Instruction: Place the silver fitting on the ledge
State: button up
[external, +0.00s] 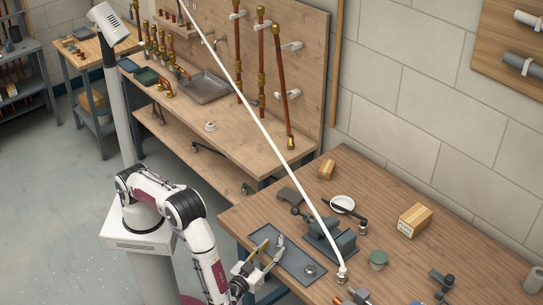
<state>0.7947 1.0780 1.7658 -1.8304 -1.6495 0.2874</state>
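My gripper (268,250) is low over the left end of a dark grey tray (290,262) on the front workbench. Its two fingers look spread, with a gap between them. A small silver fitting (281,240) stands in the tray just beyond the fingertips; I cannot tell whether a finger touches it. A round silver piece (311,270) lies in the tray's right part. Another silver fitting (342,272) is at the foot of a long white pipe (285,170). A narrow wooden ledge (178,27) juts from the back panel; I cannot tell if it is the task's ledge.
A dark vise (330,235) stands right behind the tray. The white pipe slants across the scene. Copper pipes (262,60) hang on the back panel.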

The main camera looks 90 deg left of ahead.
aim_at(279, 241)
jog(key=x, duration=0.3)
jog(key=shift+r, duration=0.35)
jog(key=shift+x, duration=0.75)
grip_shut()
